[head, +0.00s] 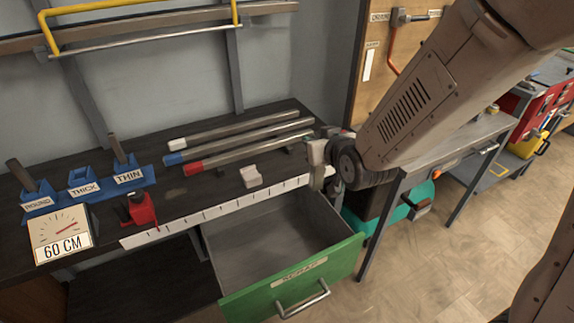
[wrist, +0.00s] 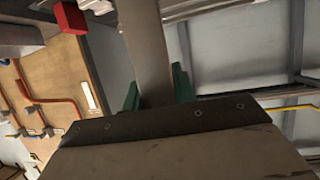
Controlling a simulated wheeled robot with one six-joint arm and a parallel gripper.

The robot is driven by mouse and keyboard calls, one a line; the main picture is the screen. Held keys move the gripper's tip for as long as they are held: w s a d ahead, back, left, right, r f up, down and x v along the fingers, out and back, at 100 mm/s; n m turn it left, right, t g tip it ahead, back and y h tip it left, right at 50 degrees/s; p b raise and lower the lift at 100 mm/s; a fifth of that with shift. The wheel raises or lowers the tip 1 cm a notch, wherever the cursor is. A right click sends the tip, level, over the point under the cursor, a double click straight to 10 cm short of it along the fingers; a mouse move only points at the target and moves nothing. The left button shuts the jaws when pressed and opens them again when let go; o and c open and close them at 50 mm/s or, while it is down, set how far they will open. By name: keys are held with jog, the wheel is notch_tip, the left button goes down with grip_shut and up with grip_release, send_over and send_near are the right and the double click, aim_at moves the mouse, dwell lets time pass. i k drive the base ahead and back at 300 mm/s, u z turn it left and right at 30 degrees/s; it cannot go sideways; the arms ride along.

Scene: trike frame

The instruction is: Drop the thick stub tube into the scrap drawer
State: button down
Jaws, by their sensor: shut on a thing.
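My gripper (head: 322,152) is at the bench's front edge, above the back right corner of the scrap drawer. In the wrist view its green fingers (wrist: 157,88) are shut on a grey tube (wrist: 146,45), which looks like the thick stub tube. In the head view the tube is mostly hidden by my wrist. The scrap drawer (head: 250,246) is pulled open, with a green front labelled SCRAP, and its visible floor is bare. The blue THICK holder (head: 84,182) is empty.
The ROUND holder (head: 38,200) and THIN holder (head: 128,176) each hold a stub. Long tubes with white, blue and red ends (head: 240,140) lie on the bench. A red clamp (head: 141,211), a 60 CM dial (head: 60,235) and a white block (head: 251,176) stand near the front.

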aim_at(275, 252)
jog(key=z, duration=2.3)
jog(key=i, duration=1.05)
jog(key=u, duration=3.15)
